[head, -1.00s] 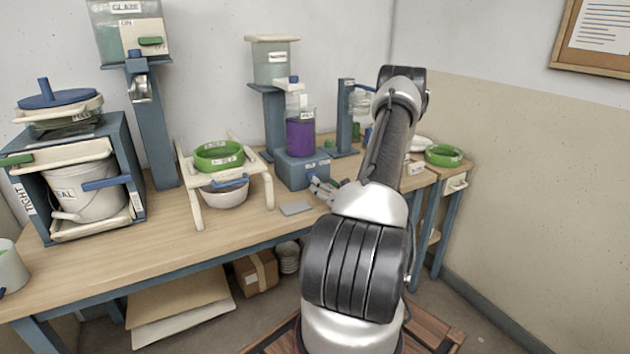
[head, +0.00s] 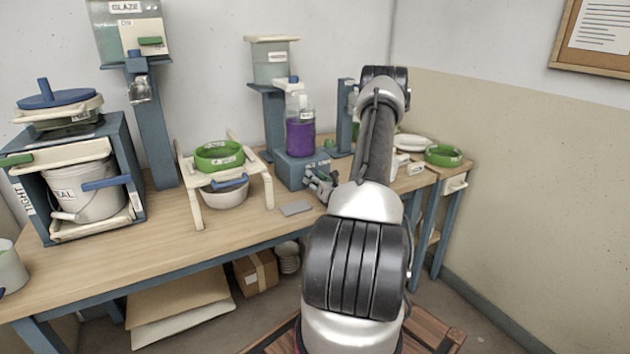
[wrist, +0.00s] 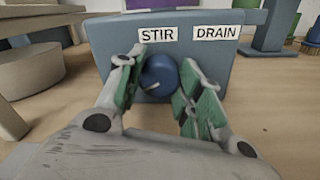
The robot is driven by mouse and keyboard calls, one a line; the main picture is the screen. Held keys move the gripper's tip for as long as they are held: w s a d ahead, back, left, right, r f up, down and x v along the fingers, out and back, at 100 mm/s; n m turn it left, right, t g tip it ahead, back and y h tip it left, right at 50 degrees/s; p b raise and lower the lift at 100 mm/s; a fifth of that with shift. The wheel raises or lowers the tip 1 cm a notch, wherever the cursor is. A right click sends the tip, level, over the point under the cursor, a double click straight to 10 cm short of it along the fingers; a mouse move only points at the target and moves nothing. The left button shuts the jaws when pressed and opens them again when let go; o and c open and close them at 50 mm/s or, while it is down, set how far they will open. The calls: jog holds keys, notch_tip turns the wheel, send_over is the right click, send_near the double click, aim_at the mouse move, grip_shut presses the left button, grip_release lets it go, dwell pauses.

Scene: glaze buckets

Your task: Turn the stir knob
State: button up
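The stir knob (wrist: 158,76) is a round blue knob under the STIR label on the front of a blue-grey box (wrist: 105,45). That box also stands on the bench in the head view (head: 290,172). In the head view my gripper (head: 318,182) is small at the box's front face, partly behind my arm.
A bottle of purple liquid (head: 300,138) stands on the box. A flat grey plate (head: 296,209) lies in front. Left is a white stand (head: 195,200) with a green ring (head: 219,156). The bench front is mostly clear.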

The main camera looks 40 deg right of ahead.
jog(key=shift+n, duration=0.3)
jog(key=n, duration=1.1)
jog(key=shift+n, duration=0.3)
jog(key=n, duration=0.6)
jog(key=shift+a+g, duration=0.1)
jog(key=shift+g, duration=0.2)
jog(key=n, duration=0.5)
jog(key=shift+h, duration=0.3)
jog(key=shift+f+n, duration=0.1)
jog(key=shift+n, duration=0.2)
jog(key=o, duration=1)
jog(key=shift+o, duration=0.2)
